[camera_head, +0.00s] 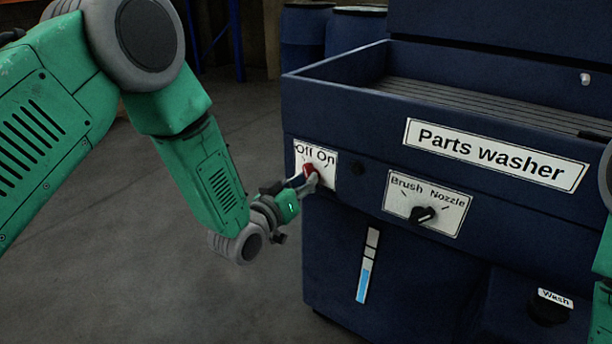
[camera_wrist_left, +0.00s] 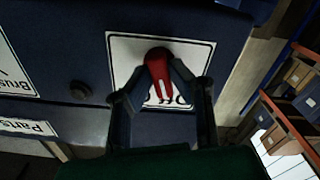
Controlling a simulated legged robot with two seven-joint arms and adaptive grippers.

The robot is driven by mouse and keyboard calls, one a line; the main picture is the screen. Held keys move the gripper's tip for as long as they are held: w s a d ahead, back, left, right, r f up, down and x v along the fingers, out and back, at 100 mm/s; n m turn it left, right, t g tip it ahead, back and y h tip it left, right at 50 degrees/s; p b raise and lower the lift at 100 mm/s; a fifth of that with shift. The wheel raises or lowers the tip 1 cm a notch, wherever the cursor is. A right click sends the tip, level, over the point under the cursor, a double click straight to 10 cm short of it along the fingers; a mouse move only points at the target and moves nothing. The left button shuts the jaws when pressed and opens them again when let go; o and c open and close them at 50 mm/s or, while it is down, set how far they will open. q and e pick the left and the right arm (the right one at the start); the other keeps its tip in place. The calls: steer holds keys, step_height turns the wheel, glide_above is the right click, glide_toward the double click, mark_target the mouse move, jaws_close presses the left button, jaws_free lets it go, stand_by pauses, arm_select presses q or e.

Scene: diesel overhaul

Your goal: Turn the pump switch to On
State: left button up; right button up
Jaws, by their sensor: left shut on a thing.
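The pump switch (camera_head: 310,170) is a small red knob on a white plate (camera_head: 300,150) marked Off and On, at the left end of the parts washer's front. My left gripper (camera_head: 312,181) is shut on the red knob. In the left wrist view the knob (camera_wrist_left: 158,70) sits between the two fingertips, and its white mark is at the lower end. That view is turned over; Off shows partly beside the mark, while On is hidden behind a finger. I cannot tell exactly which word the knob points to. My right gripper is out of view.
The blue parts washer (camera_head: 345,125) has an open basin on top. To the right of the switch are a small dark knob (camera_head: 358,168) and a black Brush/Nozzle selector (camera_head: 423,215). A blue level gauge (camera_head: 367,265) is below. Floor to the left is clear.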

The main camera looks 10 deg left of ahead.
arm_select(q)
steer(key=m, duration=1.2)
steer(key=shift+s+d+f+m+b, duration=0.15)
steer(key=shift+f+m+b, duration=0.05)
steer(key=shift+m+b, duration=0.15)
steer(key=o, duration=1.5)
steer(key=shift+r, duration=0.1)
steer(key=shift+o, duration=0.2)
steer(key=p+v, duration=0.2)
steer(key=v, duration=0.5)
